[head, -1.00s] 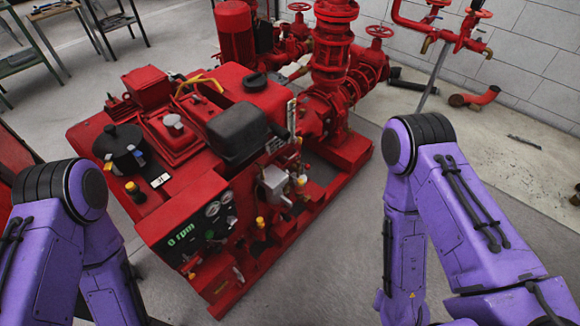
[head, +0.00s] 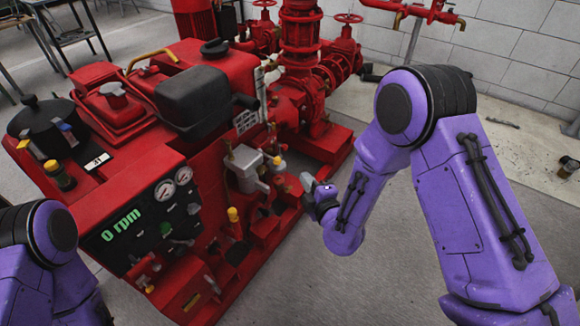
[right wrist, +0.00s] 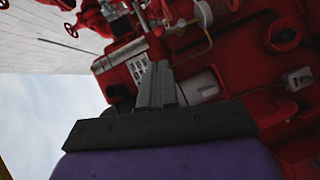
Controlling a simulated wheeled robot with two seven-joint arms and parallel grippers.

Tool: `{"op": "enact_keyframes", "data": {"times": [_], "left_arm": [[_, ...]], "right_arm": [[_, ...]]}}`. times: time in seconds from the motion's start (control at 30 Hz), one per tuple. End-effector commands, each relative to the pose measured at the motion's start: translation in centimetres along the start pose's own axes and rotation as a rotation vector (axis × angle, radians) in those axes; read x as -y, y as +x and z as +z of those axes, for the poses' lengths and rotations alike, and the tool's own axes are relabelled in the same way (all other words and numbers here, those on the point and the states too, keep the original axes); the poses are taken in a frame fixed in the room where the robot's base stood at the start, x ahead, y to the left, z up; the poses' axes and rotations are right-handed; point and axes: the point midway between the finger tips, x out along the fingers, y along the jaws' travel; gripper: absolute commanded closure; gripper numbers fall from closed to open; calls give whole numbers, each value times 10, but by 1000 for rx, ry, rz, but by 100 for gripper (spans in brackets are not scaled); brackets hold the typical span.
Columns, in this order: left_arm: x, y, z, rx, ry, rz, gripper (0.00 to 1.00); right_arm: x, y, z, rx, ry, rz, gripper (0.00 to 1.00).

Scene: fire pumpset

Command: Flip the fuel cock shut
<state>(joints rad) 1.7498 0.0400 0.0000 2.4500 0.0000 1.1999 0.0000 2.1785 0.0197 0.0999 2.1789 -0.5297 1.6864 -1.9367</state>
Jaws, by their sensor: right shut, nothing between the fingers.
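The red fire pumpset (head: 140,182) fills the left and middle of the head view; its control panel reads 0 rpm. I cannot tell for sure which small part is the fuel cock. On the engine's right side are a grey metal body (head: 245,167) and a yellow-topped fitting (head: 234,216). My right gripper (head: 307,182) is shut and empty, just right of the grey body and apart from it. In the right wrist view its closed fingers (right wrist: 155,88) point toward the red machine. My left arm shows at the lower left, but its gripper is out of view.
A black round tank (head: 40,122) with small coloured levers stands at the machine's left. Red pump pipework (head: 300,75) rises behind. Open floor (head: 350,285) lies right of the machine's base, with a block wall (head: 520,60) behind.

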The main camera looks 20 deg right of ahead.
Motion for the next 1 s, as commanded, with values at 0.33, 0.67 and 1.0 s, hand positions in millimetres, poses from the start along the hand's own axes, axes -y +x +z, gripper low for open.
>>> {"op": "enact_keyframes", "data": {"times": [0.33,0.67,1.0], "left_arm": [[0,-2,-1,0,0,0,57],[0,4,2,0,0,0,57],[-1,14,6,0,0,0,57]], "right_arm": [[-1,3,0,3,-1,0,100],[1,65,2,5,2,-1,100],[2,128,1,3,1,-3,100]]}}
